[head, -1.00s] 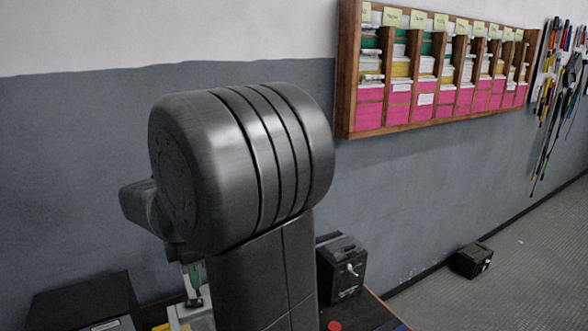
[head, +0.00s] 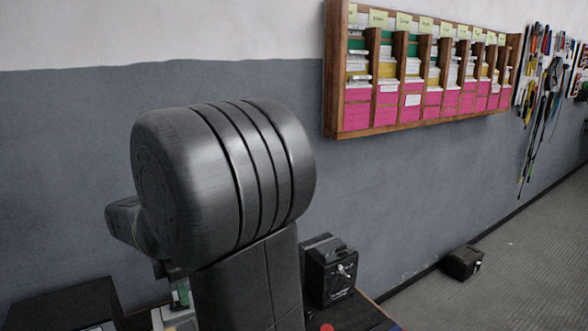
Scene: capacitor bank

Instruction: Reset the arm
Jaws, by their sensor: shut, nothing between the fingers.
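My arm (head: 225,180) fills the middle left of the head view. Its thick grey, ringed joint is uppermost, with a link running down to the bottom edge and a smaller part showing at its left. My gripper does not show in the head view, so its fingers cannot be seen.
A black box with a front knob (head: 330,271) stands on a table at lower centre, close right of my arm. A dark case (head: 62,303) is at lower left. A wooden card rack (head: 425,68) and hanging cables (head: 543,85) are on the wall. Another black box (head: 463,262) sits on the floor.

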